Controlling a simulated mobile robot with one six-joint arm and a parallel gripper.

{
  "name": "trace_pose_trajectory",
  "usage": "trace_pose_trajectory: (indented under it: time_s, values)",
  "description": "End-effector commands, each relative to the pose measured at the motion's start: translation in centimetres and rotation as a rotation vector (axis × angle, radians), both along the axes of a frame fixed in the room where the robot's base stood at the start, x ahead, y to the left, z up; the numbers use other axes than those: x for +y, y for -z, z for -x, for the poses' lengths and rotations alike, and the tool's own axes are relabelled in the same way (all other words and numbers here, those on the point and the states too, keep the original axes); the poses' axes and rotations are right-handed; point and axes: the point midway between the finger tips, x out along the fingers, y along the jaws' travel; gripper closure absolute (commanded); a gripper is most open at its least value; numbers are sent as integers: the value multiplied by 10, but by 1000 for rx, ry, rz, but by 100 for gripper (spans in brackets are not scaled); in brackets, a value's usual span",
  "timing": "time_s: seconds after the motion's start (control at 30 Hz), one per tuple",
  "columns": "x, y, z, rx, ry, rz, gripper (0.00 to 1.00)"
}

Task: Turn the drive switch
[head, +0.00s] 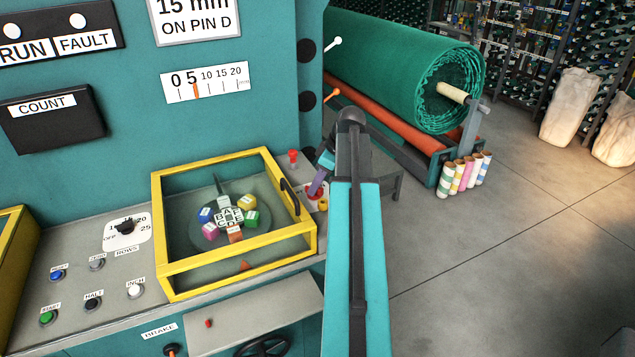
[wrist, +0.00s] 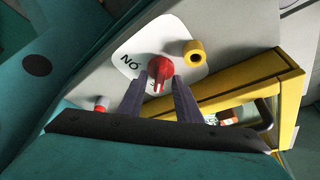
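The drive switch looks to be the red rotary knob (wrist: 159,68) on a white plate (wrist: 140,50), whose lettering is partly hidden, only "NO" showing. In the head view a bit of the red knob (head: 314,194) shows on the console, right of the yellow-framed box. My gripper (wrist: 160,76) is open, its two purple-grey fingers on either side of the knob. The fingertips are at its edges; whether they touch it I cannot tell. In the head view my gripper (head: 320,182) points down at the knob, and my arm hides some of the console's edge.
The yellow-framed box (head: 163,232) with coloured blocks stands just left of the knob. A yellow ring-shaped part (wrist: 194,53) sits close beside it. A red-topped post (head: 293,158) stands behind.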

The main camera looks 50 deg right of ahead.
Motion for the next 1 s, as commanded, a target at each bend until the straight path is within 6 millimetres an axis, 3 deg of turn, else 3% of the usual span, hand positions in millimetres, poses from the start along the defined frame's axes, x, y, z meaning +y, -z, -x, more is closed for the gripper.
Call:
trace_pose_trajectory:
  time_s: [0.4,0.6,1.0]
  values:
    - [1,4,-1,0,0,0,69]
    - [0,4,-1,0,1,0,100]
    - [1,4,0,1,32,1,100]
